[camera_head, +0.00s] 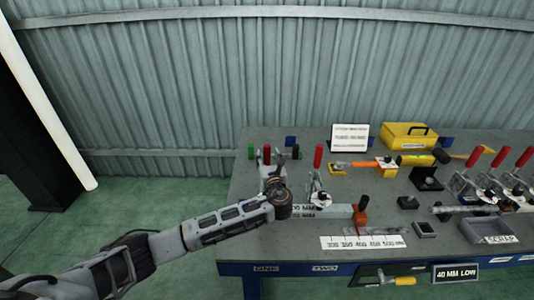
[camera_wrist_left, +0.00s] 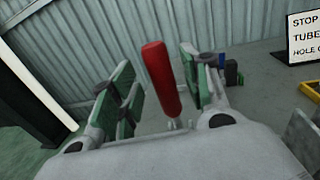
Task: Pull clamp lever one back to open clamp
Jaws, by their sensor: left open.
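The red handle of the leftmost clamp lever (camera_head: 267,153) stands upright near the left end of the workbench. In the left wrist view the same red handle (camera_wrist_left: 160,78) rises, slightly tilted, between my two green-padded fingers. My left gripper (camera_head: 273,166) is open around it; it also shows in the left wrist view (camera_wrist_left: 162,85). A gap shows on each side of the handle, and whether a pad touches it I cannot tell. The clamp's base is mostly hidden behind my gripper and wrist. My right gripper is not in view.
A second red-handled clamp (camera_head: 318,172) stands just right of my gripper. More red-handled clamps (camera_head: 491,180) stand at the right. A white sign (camera_head: 350,137), a yellow box (camera_head: 409,136) and a ruler strip (camera_head: 362,242) are on the workbench (camera_head: 285,242). Open floor lies left of the bench.

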